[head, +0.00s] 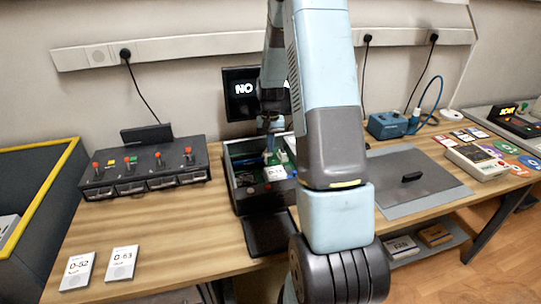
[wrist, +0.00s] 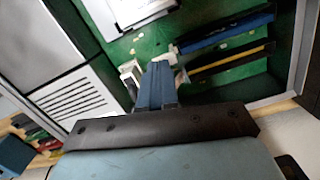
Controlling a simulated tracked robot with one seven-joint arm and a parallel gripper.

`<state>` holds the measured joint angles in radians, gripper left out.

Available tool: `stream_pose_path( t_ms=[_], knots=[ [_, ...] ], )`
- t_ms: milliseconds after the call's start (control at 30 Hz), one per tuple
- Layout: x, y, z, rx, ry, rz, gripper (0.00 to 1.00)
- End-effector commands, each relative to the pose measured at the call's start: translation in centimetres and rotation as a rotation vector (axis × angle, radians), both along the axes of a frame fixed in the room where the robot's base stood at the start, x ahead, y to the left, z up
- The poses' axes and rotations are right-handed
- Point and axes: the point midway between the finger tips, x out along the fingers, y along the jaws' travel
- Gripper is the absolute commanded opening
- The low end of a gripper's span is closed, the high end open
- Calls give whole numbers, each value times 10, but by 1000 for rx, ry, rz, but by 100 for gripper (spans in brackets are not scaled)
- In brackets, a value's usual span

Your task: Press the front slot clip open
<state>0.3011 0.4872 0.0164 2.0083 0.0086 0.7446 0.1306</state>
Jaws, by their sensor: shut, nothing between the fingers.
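My gripper (head: 268,148) is shut and empty, reaching down into the open computer case (head: 236,180) in the head view. In the wrist view its blue fingers (wrist: 158,82) point at the green circuit board (wrist: 225,84). A blue slot (wrist: 225,31) and a black slot with a yellow stripe (wrist: 230,62) run to the right of the fingertips. A small pale clip (wrist: 172,52) shows at the slots' near end, close to the fingertips. A white part (wrist: 130,74) is left of the fingers. I cannot tell whether the fingertips touch a clip, or which clip is the front one.
A black switch box (head: 145,172) and two labelled cards (head: 121,263) are to the left. A grey mat (head: 432,188) with a dark panel lies to the right. A dark screen (head: 243,104) stands behind the case. The case walls close in around my gripper.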

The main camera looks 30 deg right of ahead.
Motion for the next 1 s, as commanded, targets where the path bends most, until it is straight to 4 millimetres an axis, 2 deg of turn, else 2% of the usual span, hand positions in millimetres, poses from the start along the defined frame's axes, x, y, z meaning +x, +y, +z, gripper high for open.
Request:
stream_pose_path(
  t_ms=[567,900,1000],
  knots=[
    [-1,0,-7,0,1,0,0],
    [-2,4,-37,5,5,3,0],
    [-2,7,-36,8,7,6,0]
  ],
)
